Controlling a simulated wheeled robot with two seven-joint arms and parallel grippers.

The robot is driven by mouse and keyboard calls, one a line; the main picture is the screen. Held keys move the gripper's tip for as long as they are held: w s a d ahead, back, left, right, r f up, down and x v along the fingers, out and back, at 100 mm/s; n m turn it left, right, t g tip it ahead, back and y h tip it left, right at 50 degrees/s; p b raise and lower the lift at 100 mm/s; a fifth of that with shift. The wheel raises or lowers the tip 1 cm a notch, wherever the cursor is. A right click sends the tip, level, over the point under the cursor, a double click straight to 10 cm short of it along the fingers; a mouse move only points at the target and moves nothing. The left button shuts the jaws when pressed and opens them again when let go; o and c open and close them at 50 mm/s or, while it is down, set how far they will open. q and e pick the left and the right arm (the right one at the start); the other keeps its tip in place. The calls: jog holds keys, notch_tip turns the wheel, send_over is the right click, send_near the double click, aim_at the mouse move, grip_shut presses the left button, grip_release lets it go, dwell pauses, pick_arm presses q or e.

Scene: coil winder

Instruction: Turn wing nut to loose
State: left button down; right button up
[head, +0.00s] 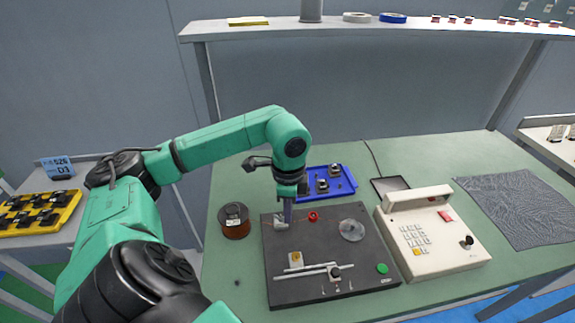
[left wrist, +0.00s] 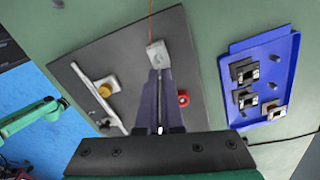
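My left gripper (head: 287,217) points down at the left part of the black winder base (head: 318,288). Its fingertips (left wrist: 160,72) are at a small grey metal block (left wrist: 157,53), which also shows in the head view (head: 281,225). An orange wire runs from this block. The fingers are close together, and I cannot see whether they pinch anything. No wing nut shows clearly; the fingers may hide it. A red round part (head: 313,216) sits just right of the gripper, and a brass knob (head: 295,257) on a pale block sits nearer me.
A copper wire spool (head: 234,221) stands left of the base. A blue tray (head: 346,187) with several black parts lies behind it. A cream keypad unit (head: 455,258) stands to the right. My right arm (left wrist: 28,118) shows at the left wrist view's edge.

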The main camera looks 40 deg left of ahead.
pick_arm(q)
jog(key=shift+w+a+r+n, duration=0.1)
jog(key=shift+w+n, duration=0.05)
jog(key=shift+n, duration=0.6)
jog(key=shift+w+a+r+n, duration=0.1)
jog(key=shift+w+n, duration=0.05)
jog(key=shift+n, duration=0.6)
jog(key=c, duration=1.1)
grip_release()
jog(key=shift+o, duration=0.2)
jog(key=shift+f, duration=0.1)
notch_tip(320, 180, up, 15)
jog(key=p, duration=0.4)
jog(key=shift+f, duration=0.2)
